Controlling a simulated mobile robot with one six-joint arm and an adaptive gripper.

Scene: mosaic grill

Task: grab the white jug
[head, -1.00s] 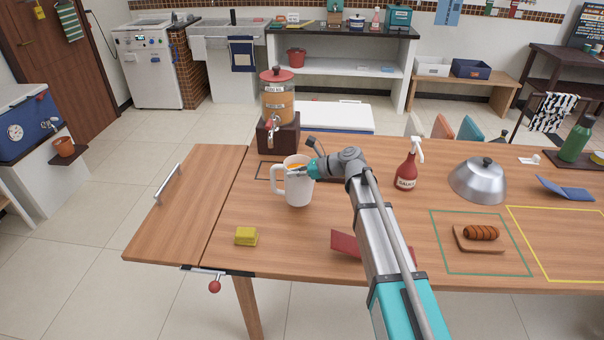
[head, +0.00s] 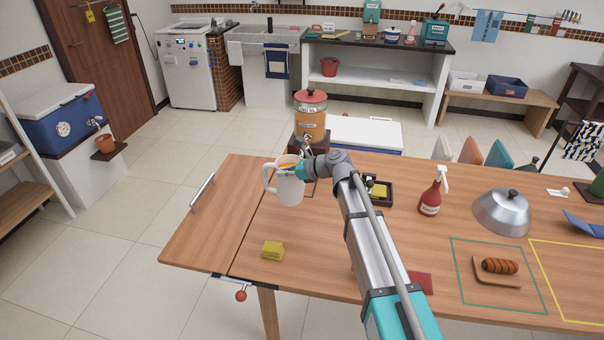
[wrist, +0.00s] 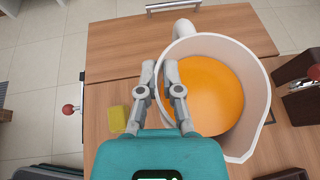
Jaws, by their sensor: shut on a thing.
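The white jug (head: 291,190) is upright above the left part of the wooden table, with its handle to the left. In the wrist view the jug (wrist: 258,115) is wide open at the top and holds orange liquid (wrist: 215,85). My gripper (head: 302,171) is at the jug's right rim in the head view. In the wrist view its fingers (wrist: 160,72) straddle the jug's wall, one inside and one outside, shut on it. The jug looks raised off the table, but its base clearance is hard to judge.
A drink dispenser (head: 311,118) with a red lid stands behind the jug. A yellow block (head: 272,251) lies in front. A small dark tray (head: 389,203), a red spray bottle (head: 431,193) and a metal dome (head: 502,214) are to the right. The left table leaf (head: 214,225) is clear.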

